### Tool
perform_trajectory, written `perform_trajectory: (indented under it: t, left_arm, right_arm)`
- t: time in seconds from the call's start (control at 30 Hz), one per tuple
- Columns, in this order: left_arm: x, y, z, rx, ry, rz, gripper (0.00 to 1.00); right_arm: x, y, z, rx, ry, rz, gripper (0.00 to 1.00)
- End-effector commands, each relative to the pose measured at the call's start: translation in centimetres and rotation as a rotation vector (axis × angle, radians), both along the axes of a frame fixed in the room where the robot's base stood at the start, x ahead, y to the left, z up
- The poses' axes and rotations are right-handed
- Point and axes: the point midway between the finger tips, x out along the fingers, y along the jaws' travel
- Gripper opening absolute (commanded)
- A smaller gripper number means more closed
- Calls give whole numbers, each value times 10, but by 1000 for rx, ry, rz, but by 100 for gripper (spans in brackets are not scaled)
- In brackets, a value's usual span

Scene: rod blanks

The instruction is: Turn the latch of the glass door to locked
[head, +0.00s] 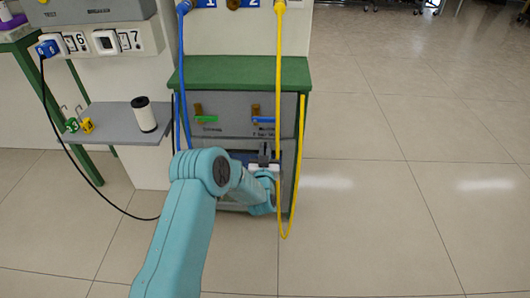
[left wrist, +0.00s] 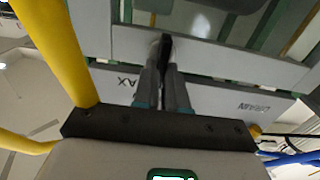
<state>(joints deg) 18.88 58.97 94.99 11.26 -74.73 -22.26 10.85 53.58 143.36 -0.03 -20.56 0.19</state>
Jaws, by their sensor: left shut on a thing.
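The glass door (head: 288,160) is low on the front of the grey cabinet, mostly hidden behind my left arm in the head view. In the left wrist view its pale frame (left wrist: 225,55) and dark glass (left wrist: 200,20) show close up. The latch (left wrist: 166,46) is a small black piece on that frame. My left gripper (left wrist: 163,72) is shut on the latch, with a finger on each side. In the head view my left gripper (head: 264,160) is at the door, below the blue valve handle. The latch cannot be made out clearly there. My right gripper is not in view.
A yellow hose (head: 279,90) hangs just right of my left gripper, close to it in the left wrist view (left wrist: 60,45). Blue hoses (head: 182,80) hang left. Green (head: 206,119) and blue (head: 263,121) handles are above. A shelf (head: 105,122) holds a white roll (head: 144,115). The right floor is clear.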

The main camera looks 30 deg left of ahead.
Motion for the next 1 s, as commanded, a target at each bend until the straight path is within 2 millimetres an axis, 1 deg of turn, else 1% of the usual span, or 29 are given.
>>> perform_trajectory:
  t: [0.27, 0.47, 0.73, 1.0]
  left_arm:
    - [0, 1, -2, -49, -31, 1, 0]
    - [-1, 3, -4, -158, -99, 1, 0]
    - [-3, 5, -6, -370, -230, 0, 0]
    - [-4, 8, -8, -589, -365, 0, 0]
  right_arm:
    - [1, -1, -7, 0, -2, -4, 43]
    - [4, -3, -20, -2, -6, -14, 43]
    - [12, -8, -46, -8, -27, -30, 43]
    - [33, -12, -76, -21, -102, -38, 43]
